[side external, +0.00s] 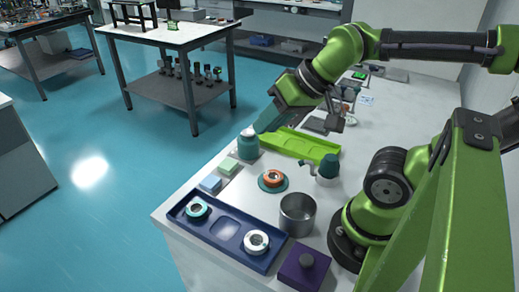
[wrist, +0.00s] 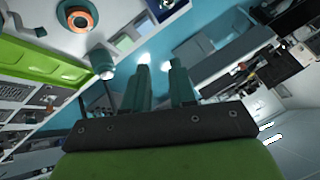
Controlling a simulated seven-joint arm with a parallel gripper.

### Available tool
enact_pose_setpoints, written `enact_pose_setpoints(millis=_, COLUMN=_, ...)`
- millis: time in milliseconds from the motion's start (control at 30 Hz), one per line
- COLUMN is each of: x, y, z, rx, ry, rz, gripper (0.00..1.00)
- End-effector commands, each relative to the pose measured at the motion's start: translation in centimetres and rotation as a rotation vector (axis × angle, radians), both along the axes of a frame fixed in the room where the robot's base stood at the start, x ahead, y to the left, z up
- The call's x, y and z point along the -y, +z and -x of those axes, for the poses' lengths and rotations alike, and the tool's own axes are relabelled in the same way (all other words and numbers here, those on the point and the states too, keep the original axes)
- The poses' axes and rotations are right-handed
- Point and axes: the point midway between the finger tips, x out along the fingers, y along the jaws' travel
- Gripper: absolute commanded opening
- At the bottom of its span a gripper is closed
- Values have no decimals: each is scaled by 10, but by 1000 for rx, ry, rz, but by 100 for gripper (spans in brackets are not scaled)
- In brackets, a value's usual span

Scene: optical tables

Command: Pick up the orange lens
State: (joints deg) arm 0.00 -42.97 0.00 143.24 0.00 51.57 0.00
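The orange lens (side external: 273,175) is a ring-shaped piece lying on a round teal dish (side external: 264,186) on the white worktop, in the middle of the side external view. It also shows at the upper left of the wrist view (wrist: 67,12). My gripper (side external: 262,126) is raised above the worktop, farther back than the lens and clear of it. It is tilted and appears near a teal bottle with a white cap (side external: 247,147). In the wrist view its two teal fingers (wrist: 160,75) stand apart with nothing between them.
A metal cup (side external: 297,211), a purple box (side external: 303,272), a light green tray (side external: 300,143) and a dark teal-topped container (side external: 328,167) surround the lens. Small blue and green blocks lie near the worktop edge.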

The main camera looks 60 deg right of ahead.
Motion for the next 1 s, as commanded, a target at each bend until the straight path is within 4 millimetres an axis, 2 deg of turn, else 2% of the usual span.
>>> enact_pose_setpoints(millis=33, x=0, y=0, z=0, rx=0, ry=0, rz=0, gripper=34)
enact_pose_setpoints(millis=300, x=0, y=0, z=0, rx=0, ry=0, rz=0, gripper=75)
enact_pose_setpoints(millis=400, x=0, y=0, z=0, rx=0, ry=0, rz=0, gripper=87)
enact_pose_setpoints(millis=667, x=1, y=0, z=0, rx=-2, ry=-3, rz=0, gripper=87)
enact_pose_setpoints(millis=767, x=5, y=-8, z=-4, rx=-39, ry=-18, rz=-2, gripper=87)
enact_pose_setpoints(millis=867, x=16, y=-19, z=-14, rx=-113, ry=-41, rz=10, gripper=87)
enact_pose_setpoints(millis=1000, x=46, y=-43, z=-31, rx=-281, ry=29, rz=106, gripper=87)
